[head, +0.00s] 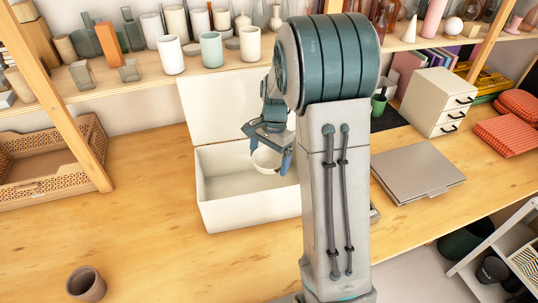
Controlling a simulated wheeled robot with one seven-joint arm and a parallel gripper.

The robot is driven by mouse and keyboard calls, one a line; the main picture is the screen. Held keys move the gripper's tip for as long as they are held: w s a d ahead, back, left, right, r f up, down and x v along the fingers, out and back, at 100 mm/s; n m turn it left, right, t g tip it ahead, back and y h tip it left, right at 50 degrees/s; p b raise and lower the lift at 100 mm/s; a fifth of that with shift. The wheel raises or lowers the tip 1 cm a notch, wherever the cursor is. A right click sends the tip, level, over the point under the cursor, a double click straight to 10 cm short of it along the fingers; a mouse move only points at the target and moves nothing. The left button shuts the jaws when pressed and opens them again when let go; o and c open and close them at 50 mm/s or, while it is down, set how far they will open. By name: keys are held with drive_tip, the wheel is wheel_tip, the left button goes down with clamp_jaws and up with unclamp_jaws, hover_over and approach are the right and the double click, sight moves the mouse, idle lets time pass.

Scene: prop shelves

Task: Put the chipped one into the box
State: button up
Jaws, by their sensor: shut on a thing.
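A white box (250,211) stands on the wooden table with its lid (215,105) raised at the back. My gripper (269,154) is shut on a small cream cup (265,161). It holds the cup over the open box, near the right part of the opening. Whether the cup is inside or above the rim is hard to tell. No chip can be made out on it at this size. My arm hides the right end of the box.
A brown cup (86,284) stands at the table's front left. The shelf above holds several cups, including a white one (170,55) and a pale green one (211,50). A grey laptop-like slab (418,172) lies right.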

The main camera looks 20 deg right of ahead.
drive_tip(key=shift+f+b, duration=4.15)
drive_tip(key=shift+f, duration=2.4)
drive_tip(key=o, duration=0.8)
drive_tip(key=shift+c, duration=0.2)
drive_tip(key=r, duration=0.4)
drive_tip(key=d+r, duration=0.1)
drive_tip(key=r, duration=0.4)
drive_tip(key=w+r, duration=0.1)
drive_tip(key=r, duration=0.3)
drive_tip(key=shift+d+r, duration=0.35)
drive_tip(key=shift+d, duration=0.05)
drive_tip(key=s+a+r+n+t+p, duration=0.1)
drive_tip(key=s+n, duration=0.4)
drive_tip(key=s, duration=0.5)
drive_tip(key=s+a+r+n+t+h+p, duration=0.1)
drive_tip(key=s+a+n, duration=0.3)
drive_tip(key=s, duration=0.7)
drive_tip(key=r+n+t, duration=0.1)
drive_tip(key=n, duration=0.1)
drive_tip(key=shift+s+a+r+n+t+h, duration=0.3)
drive_tip(key=shift+a+t, duration=0.1)
